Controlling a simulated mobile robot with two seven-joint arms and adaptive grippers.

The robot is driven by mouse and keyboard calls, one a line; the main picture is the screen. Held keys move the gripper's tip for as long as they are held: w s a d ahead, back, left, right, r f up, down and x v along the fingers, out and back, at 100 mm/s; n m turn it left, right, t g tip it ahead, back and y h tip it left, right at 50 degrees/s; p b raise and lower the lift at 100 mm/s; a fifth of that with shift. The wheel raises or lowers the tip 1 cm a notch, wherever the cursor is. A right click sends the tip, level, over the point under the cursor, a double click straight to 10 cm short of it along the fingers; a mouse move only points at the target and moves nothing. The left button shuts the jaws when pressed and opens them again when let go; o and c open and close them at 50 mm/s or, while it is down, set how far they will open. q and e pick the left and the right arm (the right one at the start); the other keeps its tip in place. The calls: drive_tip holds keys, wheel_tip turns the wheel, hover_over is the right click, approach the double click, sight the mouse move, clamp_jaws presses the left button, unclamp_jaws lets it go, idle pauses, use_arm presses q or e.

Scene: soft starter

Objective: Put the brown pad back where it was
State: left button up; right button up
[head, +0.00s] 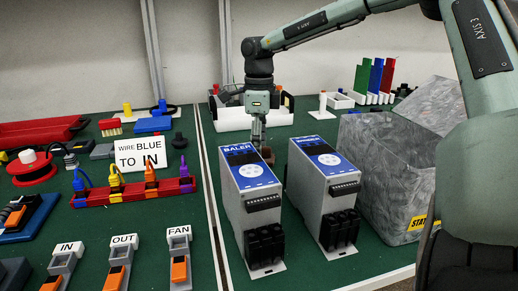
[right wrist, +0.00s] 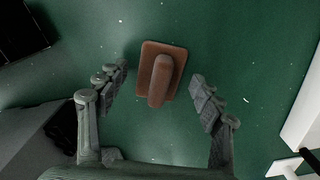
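The brown pad (right wrist: 148,50), a flat square piece with a rounded handle, lies on the green table top in the right wrist view. In the head view only a small part of the brown pad (head: 267,155) shows, behind and between the two grey soft starters with blue tops. My right gripper (right wrist: 160,73) is open, with one finger on each side of the pad, and touches neither side. In the head view the right gripper (head: 258,135) points down behind the left soft starter, partly hidden by it. My left gripper is not in view.
The left soft starter (head: 235,205) and right soft starter (head: 315,185) stand in front of the pad. A grey stone-like bin (head: 375,190) stands to the right. A white tray (head: 235,120) lies behind. A red rail with coloured plugs (head: 130,193) is at left.

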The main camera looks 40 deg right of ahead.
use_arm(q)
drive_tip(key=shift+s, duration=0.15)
use_arm(e)
drive_tip(key=shift+r, duration=0.1)
wheel_tip(320, 180, up, 2)
drive_tip(key=shift+r, duration=0.1)
wheel_tip(320, 180, up, 10)
idle(0.3)
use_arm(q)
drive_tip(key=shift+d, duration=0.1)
